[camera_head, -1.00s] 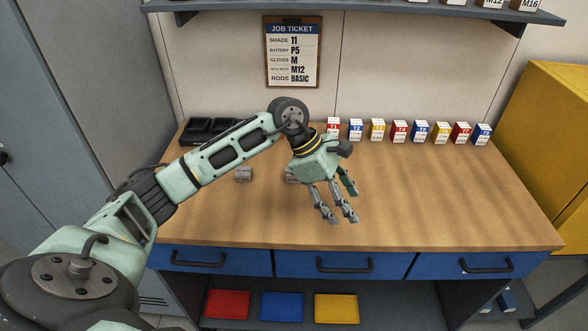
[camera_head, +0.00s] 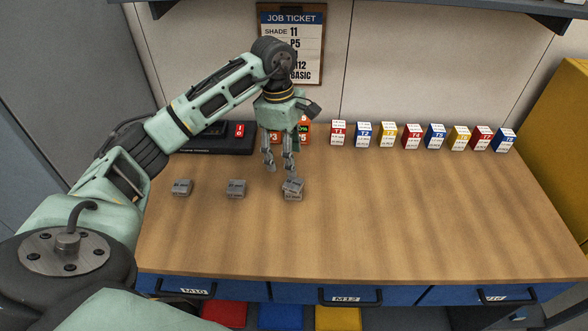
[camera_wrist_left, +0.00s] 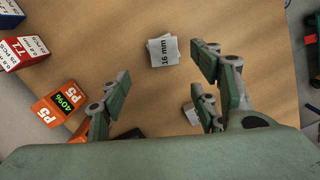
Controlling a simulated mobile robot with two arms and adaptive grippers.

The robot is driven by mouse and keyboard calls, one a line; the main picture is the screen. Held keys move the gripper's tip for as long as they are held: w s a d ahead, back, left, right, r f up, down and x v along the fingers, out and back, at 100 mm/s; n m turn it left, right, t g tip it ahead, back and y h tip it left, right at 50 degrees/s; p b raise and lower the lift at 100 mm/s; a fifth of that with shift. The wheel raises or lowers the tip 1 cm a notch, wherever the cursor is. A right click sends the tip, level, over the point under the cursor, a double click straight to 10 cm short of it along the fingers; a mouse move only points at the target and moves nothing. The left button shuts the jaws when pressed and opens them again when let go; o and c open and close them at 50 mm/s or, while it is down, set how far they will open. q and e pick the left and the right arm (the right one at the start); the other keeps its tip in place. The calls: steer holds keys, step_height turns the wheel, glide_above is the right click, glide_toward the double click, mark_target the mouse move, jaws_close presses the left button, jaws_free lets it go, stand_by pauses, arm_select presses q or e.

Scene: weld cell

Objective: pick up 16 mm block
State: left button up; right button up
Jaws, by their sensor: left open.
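The grey block labelled "16 mm" (camera_wrist_left: 164,52) lies on the bench, above the gap between my fingers in the left wrist view. In the head view the rightmost small grey block (camera_head: 292,189) seems to be the same one; its label is too small to read. It looks like one piece tilted on another. My left gripper (camera_head: 279,168) is open and empty, pointing down just behind and left of that block, apart from it. Its fingers (camera_wrist_left: 160,85) also show spread in the left wrist view. My right gripper is not in view.
Two more grey blocks, a middle one (camera_head: 237,189) and a left one (camera_head: 182,187), sit left on the workbench (camera_head: 400,225). Orange batteries (camera_head: 304,131) stand behind the gripper, beside a dark charger (camera_head: 215,140). Several small coloured boxes (camera_head: 413,137) line the back. The bench's right side is clear.

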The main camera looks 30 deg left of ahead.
mark_target(293, 182)
arm_select(q)
steer(key=shift+w+a+f, duration=0.15)
steer(key=shift+w+f, duration=0.1)
steer(key=shift+f, duration=0.45)
steer(key=d+f+p, duration=0.1)
steer(key=s+f+p, duration=0.1)
steer(key=f+p, duration=0.1)
steer(key=shift+s+d, duration=0.2)
steer(key=shift+d, duration=0.2)
step_height(293, 182, down, 2)
steer(key=shift+w+f+p, duration=0.15)
steer(key=shift+f+p, duration=0.05)
steer(key=shift+p, duration=0.15)
steer(key=shift+f, duration=0.35)
steer(key=shift+c, duration=0.4)
steer(key=c, duration=1.1)
steer(key=shift+c, duration=0.5)
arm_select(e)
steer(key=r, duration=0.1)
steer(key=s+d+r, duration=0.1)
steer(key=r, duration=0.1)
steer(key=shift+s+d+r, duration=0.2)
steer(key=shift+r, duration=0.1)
arm_select(q)
steer(key=shift+r, duration=0.1)
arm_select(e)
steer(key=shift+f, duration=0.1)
